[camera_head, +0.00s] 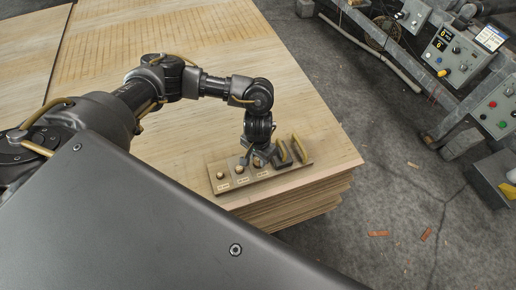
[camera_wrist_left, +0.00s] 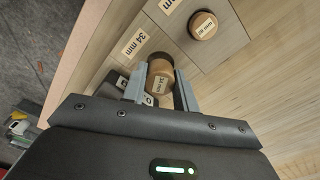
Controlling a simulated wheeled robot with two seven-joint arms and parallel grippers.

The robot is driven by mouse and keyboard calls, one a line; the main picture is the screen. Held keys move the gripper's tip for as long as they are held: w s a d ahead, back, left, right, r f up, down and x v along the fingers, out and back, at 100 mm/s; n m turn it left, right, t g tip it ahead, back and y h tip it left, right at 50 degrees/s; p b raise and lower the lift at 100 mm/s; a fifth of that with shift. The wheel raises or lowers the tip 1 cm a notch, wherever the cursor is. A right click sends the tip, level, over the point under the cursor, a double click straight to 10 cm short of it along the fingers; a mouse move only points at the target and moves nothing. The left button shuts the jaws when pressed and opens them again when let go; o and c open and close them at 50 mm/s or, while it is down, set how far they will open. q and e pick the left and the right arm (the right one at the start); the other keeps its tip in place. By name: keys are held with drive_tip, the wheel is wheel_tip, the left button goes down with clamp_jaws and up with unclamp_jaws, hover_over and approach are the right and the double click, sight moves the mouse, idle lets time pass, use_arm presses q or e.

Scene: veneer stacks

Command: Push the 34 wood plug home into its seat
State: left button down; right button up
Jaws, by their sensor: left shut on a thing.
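My left gripper (camera_head: 257,157) points down over the pale seat board (camera_head: 225,186) near the front corner of the veneer stack. In the left wrist view the gripper (camera_wrist_left: 161,77) is shut on a round brown wood plug (camera_wrist_left: 160,82) with a small 34 mm label. The plug stands between the fingers, and a dark patch shows at its far side beside the board's 34 mm label (camera_wrist_left: 131,43). How deep the plug sits cannot be told. Another labelled plug (camera_wrist_left: 204,25) sits in the board nearby. My right gripper is not in view.
Two upright dark pieces with tan edges (camera_head: 299,149) stand at the board's right end, close to the gripper. The veneer stack (camera_head: 215,55) is clear behind. Its edge drops to a grey floor (camera_head: 400,200), with control boxes (camera_head: 455,55) farther right.

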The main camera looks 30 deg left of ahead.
use_arm(q)
drive_tip(key=shift+f, duration=0.25)
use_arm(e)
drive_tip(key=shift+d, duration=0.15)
use_arm(q)
drive_tip(key=shift+f, duration=0.45)
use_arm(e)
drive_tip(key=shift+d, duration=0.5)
use_arm(q)
drive_tip(key=shift+f, duration=0.1)
drive_tip(key=c, duration=1)
unclamp_jaws()
wheel_tip(320, 180, up, 4)
drive_tip(key=shift+w+p, duration=0.1)
drive_tip(key=shift+p, duration=0.4)
wheel_tip(320, 180, up, 6)
drive_tip(key=shift+f+p, duration=0.1)
drive_tip(key=shift+p, duration=0.7)
drive_tip(key=shift+r, duration=0.5)
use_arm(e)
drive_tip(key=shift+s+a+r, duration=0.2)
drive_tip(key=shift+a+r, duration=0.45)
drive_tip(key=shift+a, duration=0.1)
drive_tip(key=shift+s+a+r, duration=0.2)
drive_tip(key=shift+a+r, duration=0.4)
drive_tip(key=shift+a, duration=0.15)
